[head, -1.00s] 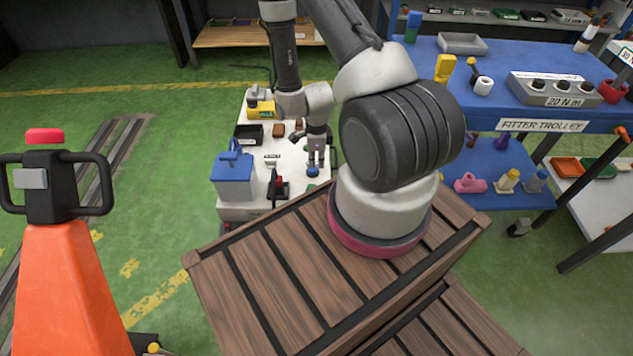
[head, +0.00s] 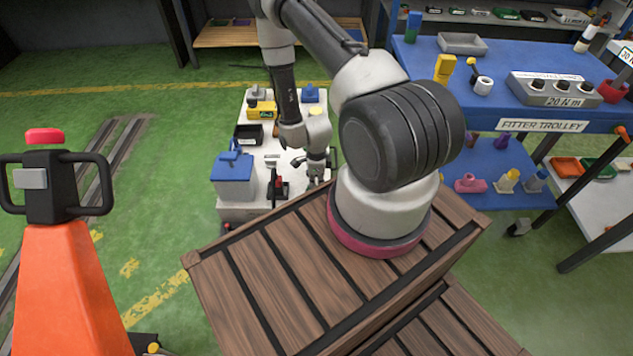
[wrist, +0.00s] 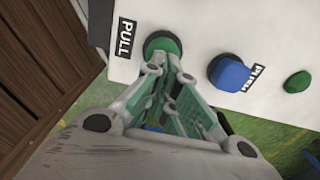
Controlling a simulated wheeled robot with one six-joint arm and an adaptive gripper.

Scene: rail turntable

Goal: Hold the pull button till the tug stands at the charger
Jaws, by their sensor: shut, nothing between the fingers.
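In the wrist view a green button (wrist: 161,42) sits beside a black PULL label (wrist: 126,38) on a white panel (wrist: 196,25). My gripper (wrist: 165,62) is shut and empty, its fingertips over the lower edge of this button. Whether they touch or press it I cannot tell. A blue button (wrist: 231,72) with a partly hidden label is to the right. In the head view my gripper (head: 316,176) is low at the near right side of the white-topped cart (head: 243,209). I cannot make out the tug or the charger in these views.
The cart carries a blue box (head: 234,175), a black tray (head: 249,135) and a yellow device (head: 262,109). A wooden crate (head: 270,262) is in front. A blue fitter trolley (head: 430,62) stands right, an orange pallet truck (head: 62,280) left. Rails (head: 108,160) cross the green floor.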

